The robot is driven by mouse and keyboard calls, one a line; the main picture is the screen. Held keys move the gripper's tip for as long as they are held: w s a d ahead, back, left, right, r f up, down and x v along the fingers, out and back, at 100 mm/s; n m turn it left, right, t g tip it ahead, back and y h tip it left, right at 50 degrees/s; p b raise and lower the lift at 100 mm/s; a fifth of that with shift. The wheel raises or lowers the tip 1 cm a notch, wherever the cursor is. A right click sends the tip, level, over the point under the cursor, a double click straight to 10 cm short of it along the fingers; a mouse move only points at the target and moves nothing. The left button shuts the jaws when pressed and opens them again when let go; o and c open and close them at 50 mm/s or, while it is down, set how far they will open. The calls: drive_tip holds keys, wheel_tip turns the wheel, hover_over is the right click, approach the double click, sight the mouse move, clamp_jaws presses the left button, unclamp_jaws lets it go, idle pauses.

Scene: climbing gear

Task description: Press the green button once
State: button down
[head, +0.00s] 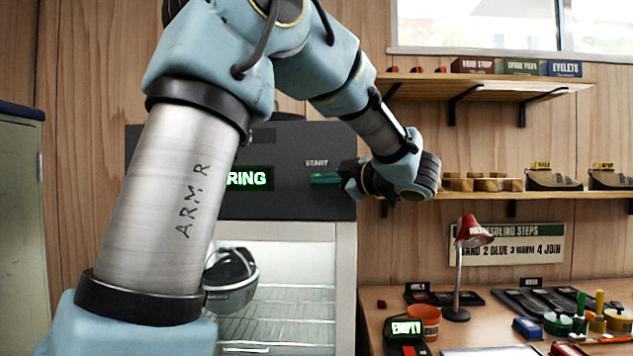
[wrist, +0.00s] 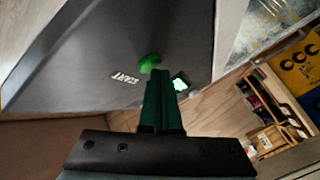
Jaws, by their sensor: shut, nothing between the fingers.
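The green button (head: 322,178) sits under a START label on the dark front panel (head: 290,207) of a cabinet. In the wrist view the green button (wrist: 149,62) shows just past my fingertips, slightly to their left. My gripper (head: 345,178) is shut and empty, with its dark green fingers at the right of the button. In the wrist view the gripper (wrist: 161,75) has its fingers together, close to the panel. I cannot tell whether the fingertips touch the button. A lit green display (head: 249,178) reads "RING", its left part hidden by my arm.
Below the panel, a lit chamber holds a dark helmet-like item (head: 231,280) on a wire rack. Shelves (head: 480,88) with boxes and shoes line the right wall. A workbench (head: 480,330) with a red lamp (head: 470,235) and tools stands at the lower right.

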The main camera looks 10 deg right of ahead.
drive_tip(key=shift+s+a, duration=0.1)
drive_tip(key=shift+s, duration=0.6)
drive_tip(key=s+b, duration=0.1)
drive_tip(key=s, duration=0.1)
drive_tip(key=s+a+b, duration=0.1)
drive_tip(key=s, duration=0.2)
idle(0.9)
